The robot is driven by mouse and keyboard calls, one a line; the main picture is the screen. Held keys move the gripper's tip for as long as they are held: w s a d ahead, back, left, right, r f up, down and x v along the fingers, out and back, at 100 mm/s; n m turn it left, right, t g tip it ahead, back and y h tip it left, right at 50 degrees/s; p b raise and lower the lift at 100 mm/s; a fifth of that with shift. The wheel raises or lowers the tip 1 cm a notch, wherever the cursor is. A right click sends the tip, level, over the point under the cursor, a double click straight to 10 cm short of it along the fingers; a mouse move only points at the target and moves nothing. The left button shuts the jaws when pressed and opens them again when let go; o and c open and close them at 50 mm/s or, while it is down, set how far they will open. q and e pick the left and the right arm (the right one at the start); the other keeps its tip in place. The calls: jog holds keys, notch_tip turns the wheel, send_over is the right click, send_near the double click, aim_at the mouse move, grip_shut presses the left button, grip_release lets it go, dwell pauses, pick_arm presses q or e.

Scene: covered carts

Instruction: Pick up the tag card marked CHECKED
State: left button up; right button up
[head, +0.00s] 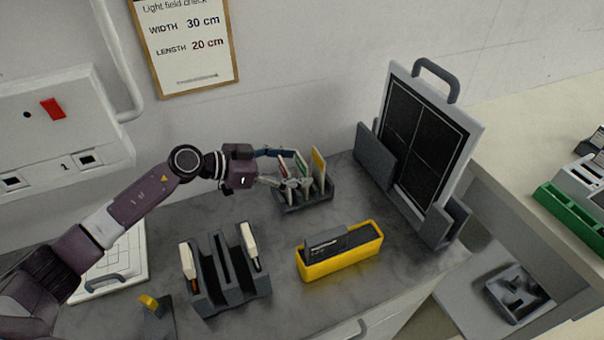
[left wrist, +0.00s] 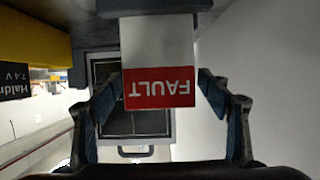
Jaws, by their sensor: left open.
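A dark card rack (head: 308,199) near the wall holds upright cards: one with a red edge (head: 283,163), one with a green edge (head: 301,160) and a yellow one (head: 319,163). My left gripper (head: 289,169) is open at the rack's left end. In the left wrist view a white card with a red FAULT band (left wrist: 159,88), upside down, stands between the open fingers, with no clear grip on it. No card that reads CHECKED is legible. My right gripper is not in view.
A yellow tray (head: 345,262) and a dark slotted holder (head: 228,290) stand in front on the counter. A framed black panel (head: 425,140) with a handle stands to the right. A wall box (head: 55,130) is at left. Bare counter lies between rack and tray.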

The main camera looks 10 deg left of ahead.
pick_arm(q)
jog(key=c, duration=1)
jog(key=shift+c, duration=0.7)
jog(key=shift+r, duration=0.1)
